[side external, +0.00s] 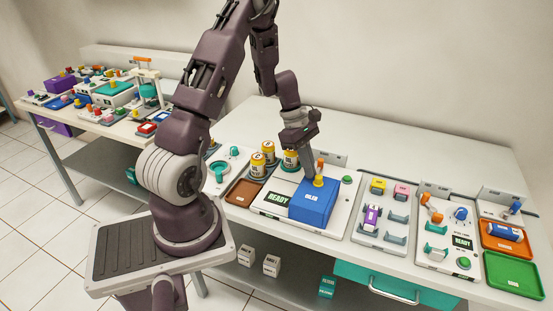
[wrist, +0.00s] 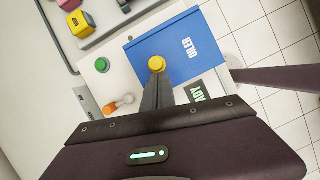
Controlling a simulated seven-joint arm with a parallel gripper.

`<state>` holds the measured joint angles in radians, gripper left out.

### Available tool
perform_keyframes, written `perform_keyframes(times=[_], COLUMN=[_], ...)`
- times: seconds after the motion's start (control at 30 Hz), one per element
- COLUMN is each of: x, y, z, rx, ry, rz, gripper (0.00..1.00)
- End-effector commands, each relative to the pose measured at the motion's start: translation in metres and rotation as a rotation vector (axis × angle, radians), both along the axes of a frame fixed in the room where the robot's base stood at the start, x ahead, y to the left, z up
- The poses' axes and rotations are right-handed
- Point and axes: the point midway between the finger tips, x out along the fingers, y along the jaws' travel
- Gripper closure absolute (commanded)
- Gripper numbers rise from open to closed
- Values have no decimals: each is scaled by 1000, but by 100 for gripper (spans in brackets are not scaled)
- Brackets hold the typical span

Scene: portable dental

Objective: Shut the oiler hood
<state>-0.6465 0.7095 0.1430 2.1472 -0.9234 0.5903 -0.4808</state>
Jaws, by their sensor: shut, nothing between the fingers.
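The oiler hood (side external: 314,203) is a blue box-shaped cover marked "OILER" on a white base panel (side external: 268,205). It looks lowered onto the panel. A yellow knob (side external: 319,181) stands on its top; in the wrist view the hood (wrist: 185,48) and the yellow knob (wrist: 156,64) also show. My gripper (side external: 318,170) is shut and empty, pointing down with its fingertips right at the knob. In the wrist view the shut fingers (wrist: 157,82) end beside the knob; I cannot tell whether they touch it.
A "READY" display (side external: 279,198) and a green button (side external: 347,180) flank the hood. Yellow-topped cans (side external: 257,165) stand to the left. A rack with small coloured parts (side external: 383,215), an orange tray (side external: 507,236) and a green tray (side external: 512,273) lie to the right. The bench's back strip is clear.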

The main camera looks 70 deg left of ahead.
Motion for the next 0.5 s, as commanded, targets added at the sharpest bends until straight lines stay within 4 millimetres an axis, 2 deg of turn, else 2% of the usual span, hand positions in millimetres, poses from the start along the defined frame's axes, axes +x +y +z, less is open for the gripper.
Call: perform_keyframes(times=[0.37,0.5], x=[6,2], y=[-8,0], z=[1,1], rx=[-10,-9], ry=[-4,-5], rz=[-5,-1], gripper=[100,100])
